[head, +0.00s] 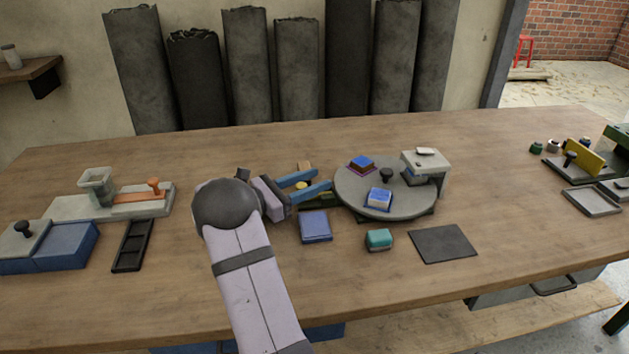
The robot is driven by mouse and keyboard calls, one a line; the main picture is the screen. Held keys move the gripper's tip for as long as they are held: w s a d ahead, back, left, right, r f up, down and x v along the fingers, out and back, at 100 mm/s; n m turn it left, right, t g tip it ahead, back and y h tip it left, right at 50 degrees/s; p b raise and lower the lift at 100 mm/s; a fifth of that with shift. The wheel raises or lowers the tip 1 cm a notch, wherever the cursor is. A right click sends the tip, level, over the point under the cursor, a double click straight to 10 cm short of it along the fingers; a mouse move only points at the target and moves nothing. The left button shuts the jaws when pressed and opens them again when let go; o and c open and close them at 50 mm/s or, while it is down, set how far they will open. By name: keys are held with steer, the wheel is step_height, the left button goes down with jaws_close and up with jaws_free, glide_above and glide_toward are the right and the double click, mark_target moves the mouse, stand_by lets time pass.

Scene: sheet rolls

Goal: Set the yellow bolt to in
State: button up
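My gripper (321,179) is open, its two blue fingers spread and pointing right, low over the middle of the table. A small yellow piece (302,185), which looks like the yellow bolt, shows between the fingers. I cannot tell whether they touch it, and most of what is around it is hidden by the gripper. A dark green base (322,201) shows just below the fingers, beside the round grey turntable (350,200). Whether the bolt is in or out cannot be made out.
The turntable carries blue blocks (379,197) and a grey housing (426,161) overhangs it. A blue box (315,226), a teal block (379,239) and a dark mat (443,244) lie in front. A yellow plate (584,158) stands far right. The front right of the table is clear.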

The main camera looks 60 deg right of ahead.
steer(key=shift+s+d, duration=0.1)
steer(key=shift+d, duration=0.2)
jaws_close()
steer(key=shift+s+d+p, duration=0.35)
steer(key=shift+s+d, duration=0.75)
steer(key=shift+s, duration=0.1)
jaws_free()
steer(key=shift+v, duration=3.7)
